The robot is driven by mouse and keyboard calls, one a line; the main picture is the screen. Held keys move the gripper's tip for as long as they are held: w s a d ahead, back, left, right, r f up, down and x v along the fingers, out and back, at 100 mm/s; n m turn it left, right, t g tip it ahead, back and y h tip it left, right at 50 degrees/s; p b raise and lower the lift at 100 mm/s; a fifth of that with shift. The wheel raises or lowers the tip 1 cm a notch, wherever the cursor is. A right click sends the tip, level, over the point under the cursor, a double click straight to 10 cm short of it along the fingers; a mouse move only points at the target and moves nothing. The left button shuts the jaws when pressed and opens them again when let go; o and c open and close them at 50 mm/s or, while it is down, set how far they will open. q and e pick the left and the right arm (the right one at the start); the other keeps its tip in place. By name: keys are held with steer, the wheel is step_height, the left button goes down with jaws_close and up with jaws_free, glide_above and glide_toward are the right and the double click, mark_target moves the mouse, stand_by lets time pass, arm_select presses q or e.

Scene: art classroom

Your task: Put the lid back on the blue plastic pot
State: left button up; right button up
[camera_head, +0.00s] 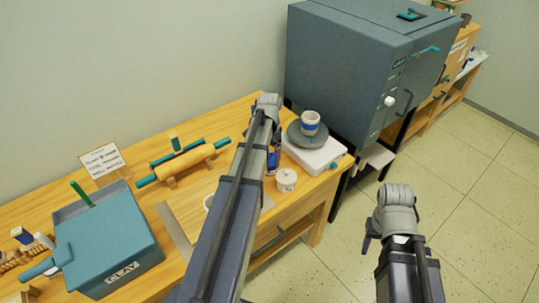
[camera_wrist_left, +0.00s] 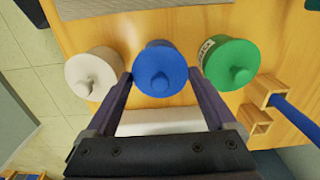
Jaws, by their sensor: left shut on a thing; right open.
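In the left wrist view, the blue lid (camera_wrist_left: 160,72) with its round knob is seen from above, between the two fingers of my left gripper (camera_wrist_left: 159,84). The gripper is shut on the lid at its rim. The blue pot is below the lid and mostly hidden by it; I cannot tell whether the lid rests on it. In the head view, my left forearm covers most of this spot, and only a bit of blue (camera_head: 271,161) shows. My right gripper (camera_head: 371,237) is open, mostly hidden by its own arm, off to the right over the floor.
A white lidded pot (camera_wrist_left: 92,72) and a green lidded pot (camera_wrist_left: 231,64) stand close on either side. The head view shows a white base with a turntable (camera_head: 307,134) and striped cup (camera_head: 310,122), a rolling pin (camera_head: 183,162), a clay box (camera_head: 105,240) and a kiln (camera_head: 350,70).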

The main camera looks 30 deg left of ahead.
arm_select(q)
steer(key=o, duration=1.1)
steer(key=shift+o, duration=0.2)
steer(key=shift+r, duration=0.15)
steer(key=shift+r+p, duration=3.4)
steer(key=shift+p, duration=0.15)
jaws_close()
steer(key=shift+f, duration=0.15)
